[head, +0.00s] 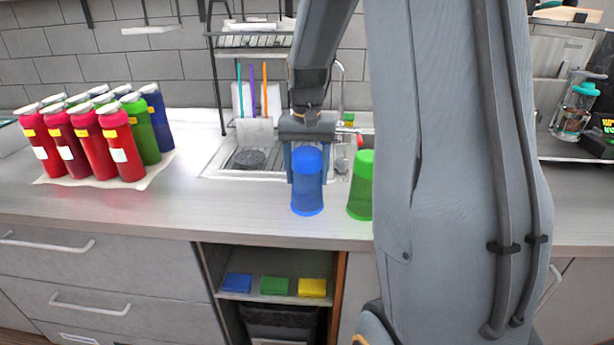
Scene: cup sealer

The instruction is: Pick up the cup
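A blue cup (307,188) stands upside down on the counter, its narrow end up, near the front edge. A green cup (361,186) stands the same way just to its right, partly hidden by my arm. My gripper (307,166) points down at the blue cup, with its fingers spread to either side of the cup's upper part. The cup hides part of the fingers. I cannot tell whether they press on it or only stand around it.
A sink (215,165) and dish rack (262,40) are behind my gripper. A blender-like jar (575,108) stands at the far right. The counter left of the blue cup is clear.

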